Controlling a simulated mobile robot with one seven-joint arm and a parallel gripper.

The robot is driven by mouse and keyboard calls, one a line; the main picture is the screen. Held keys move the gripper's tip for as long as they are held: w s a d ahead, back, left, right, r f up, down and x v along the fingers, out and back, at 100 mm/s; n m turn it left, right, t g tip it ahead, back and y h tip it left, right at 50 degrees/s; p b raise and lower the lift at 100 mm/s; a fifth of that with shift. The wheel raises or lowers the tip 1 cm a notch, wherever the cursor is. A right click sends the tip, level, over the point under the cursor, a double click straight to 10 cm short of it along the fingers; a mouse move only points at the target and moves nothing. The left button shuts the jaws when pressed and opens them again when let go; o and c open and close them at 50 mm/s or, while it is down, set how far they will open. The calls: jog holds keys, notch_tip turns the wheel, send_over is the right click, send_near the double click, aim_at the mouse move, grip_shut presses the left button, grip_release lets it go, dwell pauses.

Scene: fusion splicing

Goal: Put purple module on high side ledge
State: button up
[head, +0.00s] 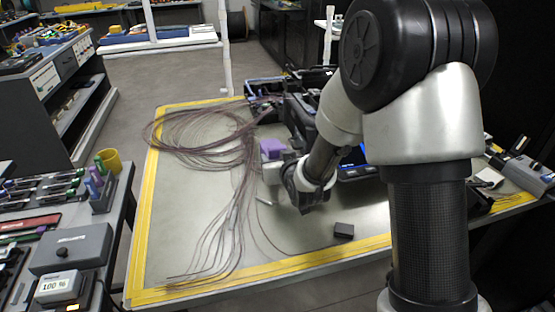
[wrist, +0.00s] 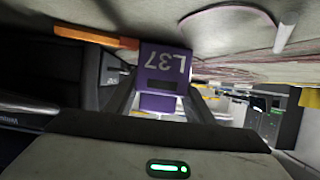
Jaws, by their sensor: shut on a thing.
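The purple module (head: 272,148) is held at the end of my arm, above the middle of the work table. In the head view my gripper (head: 272,172) is partly hidden by my own wrist. It is shut on the module. The high side ledge cannot be made out with certainty in either view.
The yellow-edged work table (head: 180,245) carries a bundle of thin brown cables (head: 205,140) on its left. A small black block (head: 344,230) lies near the front edge. Dark equipment (head: 301,118) stands behind my gripper. A tool bench (head: 120,215) is at the left.

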jog(key=shift+f, duration=0.1)
jog(key=o, duration=1.2)
